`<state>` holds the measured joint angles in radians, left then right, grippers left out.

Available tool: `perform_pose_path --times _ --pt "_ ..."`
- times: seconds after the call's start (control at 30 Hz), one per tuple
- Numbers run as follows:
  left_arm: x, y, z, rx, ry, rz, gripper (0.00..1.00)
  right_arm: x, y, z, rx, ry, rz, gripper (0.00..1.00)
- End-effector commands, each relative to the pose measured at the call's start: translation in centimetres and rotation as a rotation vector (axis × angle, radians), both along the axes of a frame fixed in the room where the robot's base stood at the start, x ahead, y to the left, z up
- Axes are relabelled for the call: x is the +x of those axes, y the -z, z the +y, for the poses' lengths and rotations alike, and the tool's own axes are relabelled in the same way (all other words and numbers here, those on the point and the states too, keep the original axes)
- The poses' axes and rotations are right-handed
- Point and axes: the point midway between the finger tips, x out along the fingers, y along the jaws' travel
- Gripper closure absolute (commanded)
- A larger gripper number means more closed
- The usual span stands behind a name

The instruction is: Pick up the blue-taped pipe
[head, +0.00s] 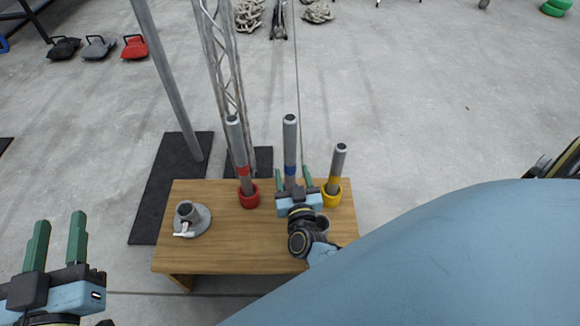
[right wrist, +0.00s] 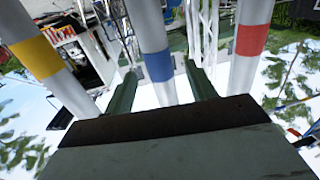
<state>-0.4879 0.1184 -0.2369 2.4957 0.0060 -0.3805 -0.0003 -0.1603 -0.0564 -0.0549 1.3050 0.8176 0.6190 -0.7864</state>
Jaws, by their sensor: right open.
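The blue-taped pipe (head: 290,135) is a grey tube standing upright above the wooden table. It also shows in the right wrist view, where its blue tape (right wrist: 158,66) is between my fingers. My right gripper (head: 293,175) is open, with one green finger on each side of the pipe; it also shows in the right wrist view (right wrist: 161,82). Gaps show between pipe and fingers there. The pipe's lower end is hidden behind the gripper. My left gripper (head: 58,230) is open and empty at the lower left, away from the table.
A red-taped pipe (head: 239,150) stands in a red holder (head: 249,198) to the left. A yellow-taped pipe (head: 338,162) leans in a yellow holder (head: 331,198) close on the right. A grey flanged base (head: 200,222) sits at the left of the table (head: 240,245). A truss (head: 225,70) rises behind.

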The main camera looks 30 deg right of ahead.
Motion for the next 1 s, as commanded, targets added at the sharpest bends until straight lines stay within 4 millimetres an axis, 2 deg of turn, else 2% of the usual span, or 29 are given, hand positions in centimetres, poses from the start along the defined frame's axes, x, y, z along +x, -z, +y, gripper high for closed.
perform_pose_path --times 0.17,0.43,0.6,0.97,1.0 --pt "-0.1 -1.1 -0.2 -0.021 0.005 -0.068 0.64 0.8 0.0 -0.4 -0.001 0.001 -0.002 0.44" --pt "-1.1 -5.0 -0.6 -0.099 0.02 -0.311 0.64 3.4 0.1 -1.5 -0.001 0.001 -0.002 0.44" --pt "-1.7 -6.3 -0.6 -0.133 0.024 -0.424 0.64 4.9 0.1 -2.1 -0.001 0.001 -0.001 0.44" --pt "-2.0 -7.0 -0.5 -0.146 0.024 -0.466 0.64 5.4 0.0 -2.3 -0.001 0.001 0.001 0.44" --pt "-2.0 -7.0 -0.5 -0.146 0.024 -0.466 0.64 5.4 0.0 -2.3 -0.001 0.001 0.001 0.48"
